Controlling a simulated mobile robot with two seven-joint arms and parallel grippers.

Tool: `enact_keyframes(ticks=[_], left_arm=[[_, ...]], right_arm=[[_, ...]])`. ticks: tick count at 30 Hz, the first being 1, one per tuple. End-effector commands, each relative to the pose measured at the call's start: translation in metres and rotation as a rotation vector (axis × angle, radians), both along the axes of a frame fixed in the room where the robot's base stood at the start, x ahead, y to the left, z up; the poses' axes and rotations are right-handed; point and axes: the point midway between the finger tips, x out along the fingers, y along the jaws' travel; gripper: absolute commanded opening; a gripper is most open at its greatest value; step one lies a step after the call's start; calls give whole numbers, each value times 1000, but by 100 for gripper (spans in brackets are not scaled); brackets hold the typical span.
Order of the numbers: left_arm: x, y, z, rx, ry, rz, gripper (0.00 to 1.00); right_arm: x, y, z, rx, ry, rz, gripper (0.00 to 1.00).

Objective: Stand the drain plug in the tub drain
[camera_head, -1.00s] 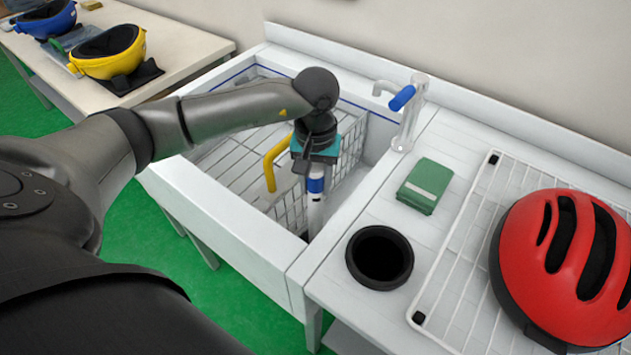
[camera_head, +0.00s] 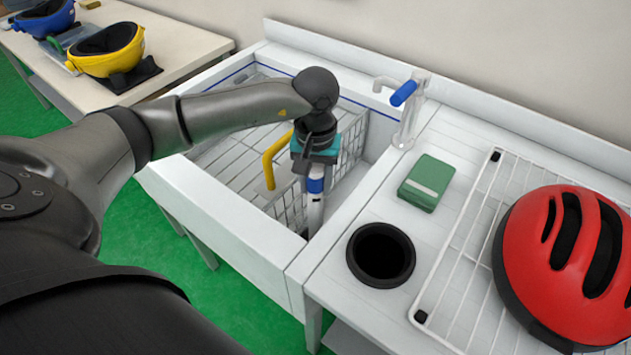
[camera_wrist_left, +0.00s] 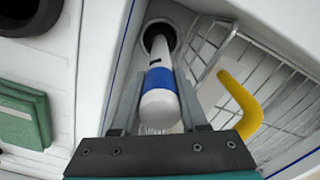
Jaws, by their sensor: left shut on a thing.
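The drain plug (camera_head: 315,212) is a white upright tube with a blue band, inside the white tub (camera_head: 228,218). My left gripper (camera_head: 315,186) points down and is shut on the plug near its blue band. In the left wrist view the plug (camera_wrist_left: 159,103) lies between the two grey fingers (camera_wrist_left: 158,98). Its far end overlaps the dark round tub drain (camera_wrist_left: 152,31); I cannot tell how deep it sits. In the head view the tub's front wall hides the plug's lower end. My right gripper is not in view.
A wire basket (camera_head: 345,155) with a yellow handle (camera_head: 268,166) stands in the tub close beside the gripper. A tap (camera_head: 409,115) is behind. A black round cup-like opening (camera_head: 381,254), green box (camera_head: 426,182), wire rack (camera_head: 436,280) and red helmet (camera_head: 560,265) are at right.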

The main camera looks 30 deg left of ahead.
Motion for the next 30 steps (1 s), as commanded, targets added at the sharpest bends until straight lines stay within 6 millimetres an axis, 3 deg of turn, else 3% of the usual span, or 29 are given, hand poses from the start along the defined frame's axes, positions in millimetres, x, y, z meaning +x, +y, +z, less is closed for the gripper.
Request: enact_keyframes(ticks=[2,3,6,14,30], left_arm=[[1,0,-2,0,-2,1,0],[1,0,-2,0,-2,1,44],[1,0,-1,0,-2,1,55],[0,0,-1,1,1,0,56],[0,0,42,0,-1,0,56]], right_arm=[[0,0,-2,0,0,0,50],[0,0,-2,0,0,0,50],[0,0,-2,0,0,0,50],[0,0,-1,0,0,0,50],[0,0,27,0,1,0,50]])
